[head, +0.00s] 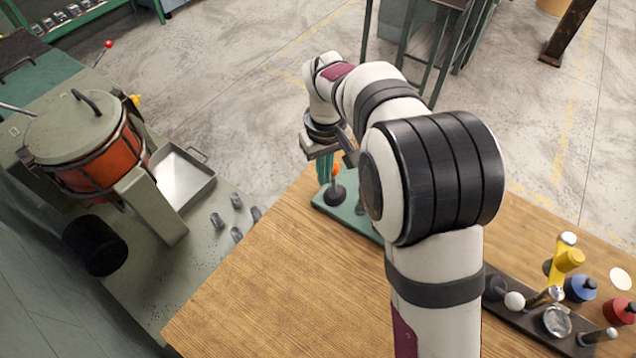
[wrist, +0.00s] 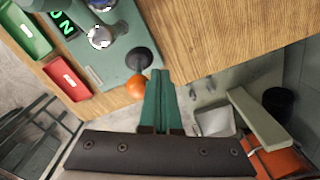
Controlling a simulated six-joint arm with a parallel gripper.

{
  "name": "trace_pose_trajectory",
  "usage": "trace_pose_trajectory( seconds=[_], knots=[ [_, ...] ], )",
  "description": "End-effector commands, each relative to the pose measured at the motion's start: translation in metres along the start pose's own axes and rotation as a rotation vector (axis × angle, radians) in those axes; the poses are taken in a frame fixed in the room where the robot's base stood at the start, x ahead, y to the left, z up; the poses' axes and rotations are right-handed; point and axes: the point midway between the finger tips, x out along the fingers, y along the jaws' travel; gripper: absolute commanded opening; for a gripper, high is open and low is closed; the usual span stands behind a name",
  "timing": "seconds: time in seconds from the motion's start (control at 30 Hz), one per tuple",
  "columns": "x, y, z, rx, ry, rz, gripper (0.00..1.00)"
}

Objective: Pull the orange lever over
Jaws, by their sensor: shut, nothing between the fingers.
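The orange lever shows as a round orange knob (wrist: 137,84) with a dark round base on a green panel (wrist: 112,68) at the table's edge. In the head view the orange knob (head: 336,170) is partly hidden behind my gripper, above its black base. My gripper (wrist: 160,74) has its two teal fingers together with nothing between them. In the wrist view the fingers are just right of the knob; I cannot tell if they touch it. In the head view my gripper (head: 324,180) points down over the panel.
The wooden table (head: 270,285) is clear at front left. A dark board (head: 540,325) with several coloured knobs lies at right. In the wrist view, a red box (wrist: 66,78), a green box (wrist: 25,30) and a lit ON sign (wrist: 63,22) are near the lever. A drum machine (head: 95,150) stands left.

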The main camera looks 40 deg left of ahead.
Motion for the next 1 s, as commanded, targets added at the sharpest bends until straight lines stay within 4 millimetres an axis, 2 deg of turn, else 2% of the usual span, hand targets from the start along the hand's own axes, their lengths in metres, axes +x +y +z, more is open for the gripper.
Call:
trace_pose_trajectory(
  seconds=[0.4, 0.77, 1.0],
  knots=[
    [-0.002, 0.018, -0.011, -0.001, 0.001, 0.001, 0.0],
    [-0.002, 0.02, -0.012, 0.0, 0.0, 0.0, 0.0],
    [-0.001, 0.032, -0.019, 0.0, 0.001, 0.0, 0.0]
  ],
)
